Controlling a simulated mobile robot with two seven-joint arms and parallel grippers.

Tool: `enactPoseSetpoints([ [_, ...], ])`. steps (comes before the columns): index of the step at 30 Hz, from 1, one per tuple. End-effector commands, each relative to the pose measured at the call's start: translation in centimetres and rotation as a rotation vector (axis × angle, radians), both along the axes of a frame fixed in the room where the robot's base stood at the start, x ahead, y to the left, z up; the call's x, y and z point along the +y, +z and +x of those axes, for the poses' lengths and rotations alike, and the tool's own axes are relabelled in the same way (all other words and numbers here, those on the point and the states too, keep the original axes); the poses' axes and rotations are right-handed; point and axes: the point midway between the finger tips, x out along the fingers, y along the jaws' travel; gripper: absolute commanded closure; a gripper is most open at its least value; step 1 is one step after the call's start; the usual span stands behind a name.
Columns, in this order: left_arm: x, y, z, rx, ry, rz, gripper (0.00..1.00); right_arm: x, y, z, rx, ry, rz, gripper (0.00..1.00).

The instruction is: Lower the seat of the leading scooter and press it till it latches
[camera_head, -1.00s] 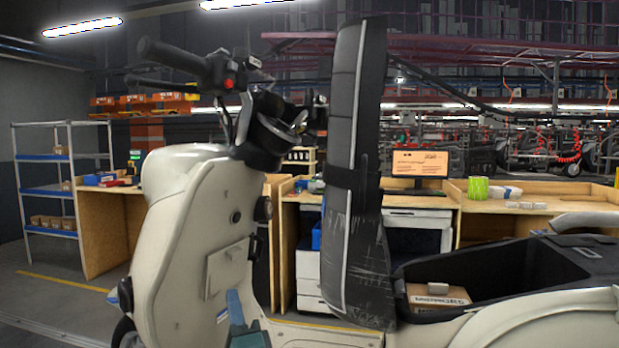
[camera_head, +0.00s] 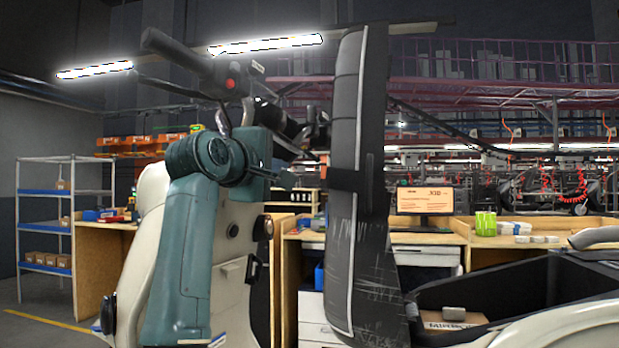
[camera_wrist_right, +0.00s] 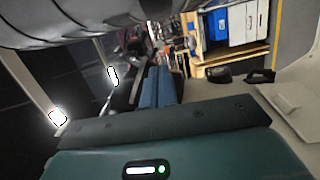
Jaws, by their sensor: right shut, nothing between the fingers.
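The cream scooter (camera_head: 142,235) stands side-on in the head view. Its black seat (camera_head: 345,225) is raised and stands nearly upright above the open under-seat bin (camera_head: 520,288). My right arm rises in front of the scooter's front shield. My right gripper (camera_head: 285,180) is shut and empty, left of the seat's upper half; I cannot tell whether it touches. In the right wrist view the blue fingers (camera_wrist_right: 158,86) are together, and the grey curved padding of the seat (camera_wrist_right: 90,20) fills the top edge. My left gripper is not in view.
A carton (camera_head: 450,320) with a small grey piece on it sits in the bin. The handlebar (camera_head: 180,52) is above and left of my right gripper. Wooden workbenches (camera_head: 500,240) with a monitor (camera_head: 425,200) stand behind. A shelf rack (camera_head: 45,230) is at left.

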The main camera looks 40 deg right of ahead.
Motion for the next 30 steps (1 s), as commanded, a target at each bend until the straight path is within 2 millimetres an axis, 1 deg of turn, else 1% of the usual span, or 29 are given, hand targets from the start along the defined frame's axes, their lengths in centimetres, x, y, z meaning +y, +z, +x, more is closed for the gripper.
enactPoseSetpoints([
  [5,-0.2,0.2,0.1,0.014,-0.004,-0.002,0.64,-2.1,0.2,1.0,0.001,-0.003,0.001,1.0],
  [12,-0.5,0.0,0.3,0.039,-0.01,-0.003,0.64,-6.9,0.2,3.3,0.005,-0.006,-0.003,1.0],
  [16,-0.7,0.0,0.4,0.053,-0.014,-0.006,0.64,-9.2,0.1,4.5,0.005,-0.006,-0.004,1.0],
  [18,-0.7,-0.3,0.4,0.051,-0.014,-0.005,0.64,-9.8,-0.2,3.3,-0.002,-0.005,-0.002,1.0],
  [22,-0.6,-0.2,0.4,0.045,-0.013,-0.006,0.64,-10.8,-0.2,2.1,0.0,-0.005,-0.003,1.0],
  [27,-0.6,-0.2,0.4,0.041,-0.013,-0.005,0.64,-11.3,-0.2,1.4,0.002,-0.004,-0.004,1.0],
  [30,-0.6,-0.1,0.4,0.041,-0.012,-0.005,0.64,-11.4,-0.2,1.4,0.003,-0.003,-0.005,1.0],
])
